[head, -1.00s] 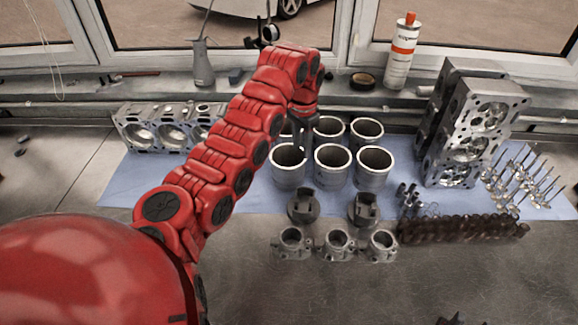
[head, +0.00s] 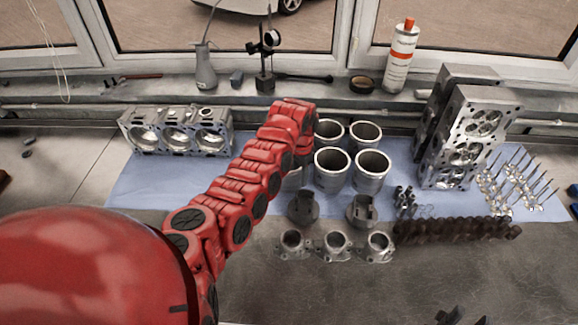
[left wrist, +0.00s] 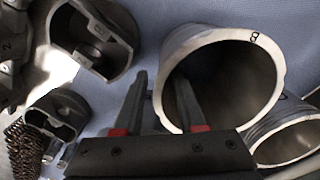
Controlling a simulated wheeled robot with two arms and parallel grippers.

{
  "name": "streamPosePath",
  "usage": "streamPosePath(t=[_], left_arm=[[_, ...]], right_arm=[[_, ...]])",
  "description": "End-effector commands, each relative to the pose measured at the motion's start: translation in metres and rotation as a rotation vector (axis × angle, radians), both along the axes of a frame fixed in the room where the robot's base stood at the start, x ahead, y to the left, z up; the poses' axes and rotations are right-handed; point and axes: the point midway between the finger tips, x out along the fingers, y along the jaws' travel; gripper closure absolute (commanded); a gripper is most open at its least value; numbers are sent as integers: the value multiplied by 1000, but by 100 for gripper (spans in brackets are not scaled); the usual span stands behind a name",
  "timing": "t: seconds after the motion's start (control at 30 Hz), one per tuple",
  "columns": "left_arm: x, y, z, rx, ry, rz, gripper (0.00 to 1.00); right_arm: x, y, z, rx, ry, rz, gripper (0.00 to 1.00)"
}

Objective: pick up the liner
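Several grey metal cylinder liners stand upright on a blue cloth in the head view, with a front liner (head: 332,169) and another front liner (head: 371,173) clear to see. A further front liner is mostly hidden behind my red left arm. In the left wrist view a liner (left wrist: 232,85) opens toward the camera, with a second liner (left wrist: 290,141) at the lower right. My left gripper (left wrist: 160,78) is open at the near liner's rim: one finger outside the wall, the other over its opening. A gap shows beside the wall.
Two dark pistons (head: 303,208) (head: 362,213) stand in front of the liners, with three metal housings (head: 335,245) nearer. Cylinder heads (head: 466,140) and valves (head: 515,185) are to the right, beside dark springs (head: 455,230). A further engine casting (head: 178,132) lies back left.

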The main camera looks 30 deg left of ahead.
Motion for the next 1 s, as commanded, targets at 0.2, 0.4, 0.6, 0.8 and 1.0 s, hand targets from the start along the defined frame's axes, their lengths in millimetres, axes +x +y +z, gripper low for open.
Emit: streamPosePath(t=[0.2, 0.4, 0.6, 0.8, 1.0], left_arm=[[-1, 0, -21, -1, 7, -1, 61], [0, 0, -26, -2, 1, 0, 61], [0, 0, -26, -2, 1, 1, 74], [0, 0, -26, -2, 1, 1, 100], [0, 0, -26, -1, 0, 1, 100]], right_arm=[[0, 0, 11, 0, 0, 0, 63], [0, 0, 11, 0, 0, 0, 63], [0, 0, 11, 0, 0, 0, 63], [0, 0, 11, 0, 0, 0, 63], [0, 0, 11, 0, 0, 0, 63]])
